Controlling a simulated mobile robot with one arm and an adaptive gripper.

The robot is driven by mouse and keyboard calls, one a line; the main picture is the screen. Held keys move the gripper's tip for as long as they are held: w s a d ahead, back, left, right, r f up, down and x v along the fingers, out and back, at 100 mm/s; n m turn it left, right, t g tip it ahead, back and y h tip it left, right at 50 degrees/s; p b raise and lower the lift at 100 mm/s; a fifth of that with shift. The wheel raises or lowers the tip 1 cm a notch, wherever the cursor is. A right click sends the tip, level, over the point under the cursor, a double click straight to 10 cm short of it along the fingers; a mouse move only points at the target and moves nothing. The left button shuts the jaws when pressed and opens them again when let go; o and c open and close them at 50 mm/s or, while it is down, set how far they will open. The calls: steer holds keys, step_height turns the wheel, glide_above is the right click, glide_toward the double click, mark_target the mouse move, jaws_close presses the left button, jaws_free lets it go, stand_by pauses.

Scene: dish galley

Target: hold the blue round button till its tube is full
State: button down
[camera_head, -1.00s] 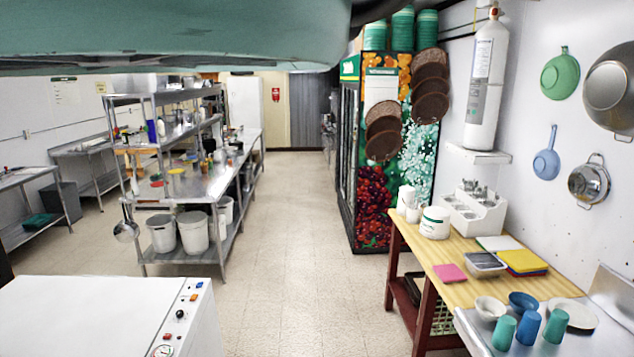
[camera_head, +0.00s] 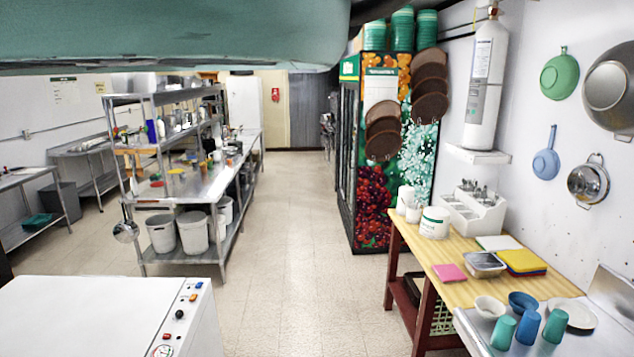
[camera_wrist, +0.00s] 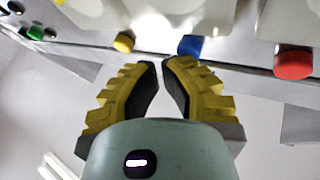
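In the wrist view a blue button (camera_wrist: 192,45) sits on the edge of a pale panel, just beyond my right fingertip. Its full outline is partly hidden, and I cannot tell whether the fingertip touches it. My gripper (camera_wrist: 160,64) has yellow ridged fingers with dark inner pads; the tips are nearly together, with a narrow empty gap. A yellow button (camera_wrist: 123,42) is to the left and a red button (camera_wrist: 293,62) to the right. White rounded bodies stand behind the buttons. No tube or fill level can be made out.
A green button (camera_wrist: 36,33) is farther left in the wrist view. In the head view a white machine (camera_head: 95,315) with knobs is at lower left. A wooden table (camera_head: 455,293) with dishes stands right. The floor (camera_head: 290,215) between is clear.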

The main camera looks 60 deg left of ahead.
steer(key=shift+s+a, duration=0.45)
steer(key=shift+s, duration=0.05)
steer(key=shift+s+a+b, duration=0.1)
steer(key=shift+s+a, duration=0.35)
steer(key=shift+s, duration=0.25)
steer(key=shift+s+a+b, duration=0.1)
steer(key=shift+s+a, duration=0.3)
steer(key=shift+s, duration=0.3)
steer(key=shift+s+a+b, duration=0.1)
steer(key=shift+s+a, duration=0.35)
steer(key=shift+s, duration=0.25)
